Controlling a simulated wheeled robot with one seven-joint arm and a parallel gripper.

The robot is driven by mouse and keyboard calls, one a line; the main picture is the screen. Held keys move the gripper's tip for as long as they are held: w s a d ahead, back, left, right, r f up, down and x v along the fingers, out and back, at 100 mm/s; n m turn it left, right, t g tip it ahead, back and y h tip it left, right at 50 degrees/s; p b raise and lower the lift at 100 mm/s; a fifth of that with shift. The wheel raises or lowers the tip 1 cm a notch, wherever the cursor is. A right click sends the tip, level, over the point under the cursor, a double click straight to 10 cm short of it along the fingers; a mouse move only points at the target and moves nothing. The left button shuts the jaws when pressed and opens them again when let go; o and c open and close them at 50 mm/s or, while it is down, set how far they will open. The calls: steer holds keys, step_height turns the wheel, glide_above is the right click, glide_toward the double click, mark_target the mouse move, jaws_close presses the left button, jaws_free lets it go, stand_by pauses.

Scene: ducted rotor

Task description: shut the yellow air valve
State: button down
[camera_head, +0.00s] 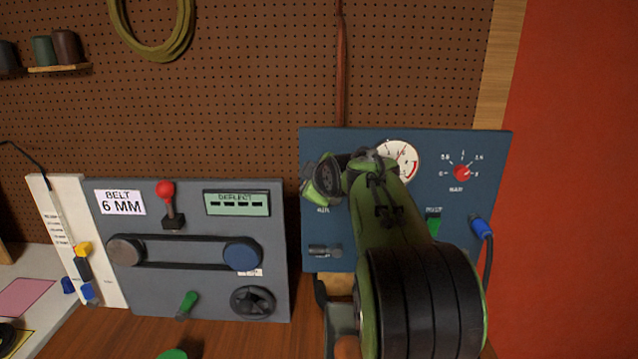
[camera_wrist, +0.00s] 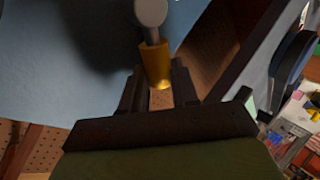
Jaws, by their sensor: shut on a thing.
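The yellow air valve handle (camera_wrist: 156,66) shows in the wrist view as a short yellow grip on a grey stem with a round grey hub (camera_wrist: 150,12). My gripper (camera_wrist: 159,84) is shut on the yellow grip, with one dark finger on each side of it. In the head view my wrist and arm reach to the upper left of the blue panel (camera_head: 440,143), above the AIR label. They hide the valve and my fingertips there.
The blue panel also bears a round gauge (camera_head: 405,158), a red knob (camera_head: 462,172), a green switch (camera_head: 433,226) and a blue plug (camera_head: 481,227) with a cable. A grey belt panel (camera_head: 188,275) with a red-topped lever (camera_head: 166,190) stands to the left.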

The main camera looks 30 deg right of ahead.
steer(key=shift+w+a+f+n+g+h, duration=0.15)
steer(key=shift+a+f+n+g+h, duration=0.1)
steer(key=shift+f+n+g+h, duration=0.3)
steer(key=shift+w+a+f+n+g+h, duration=0.1)
steer(key=shift+a+f+n+g+h, duration=0.1)
steer(key=shift+f+n+g+h, duration=0.35)
steer(key=shift+w+a+f+n+g+h, duration=0.15)
steer(key=shift+a+f+n+g+h, duration=0.15)
steer(key=shift+f+n+h, duration=0.4)
steer(key=shift+d, duration=0.1)
steer(key=c, duration=1.1)
jaws_free()
steer(key=p+v, duration=0.1)
steer(key=v, duration=1.4)
steer(key=shift+s+a+r, duration=0.15)
steer(key=shift+s+a, duration=0.1)
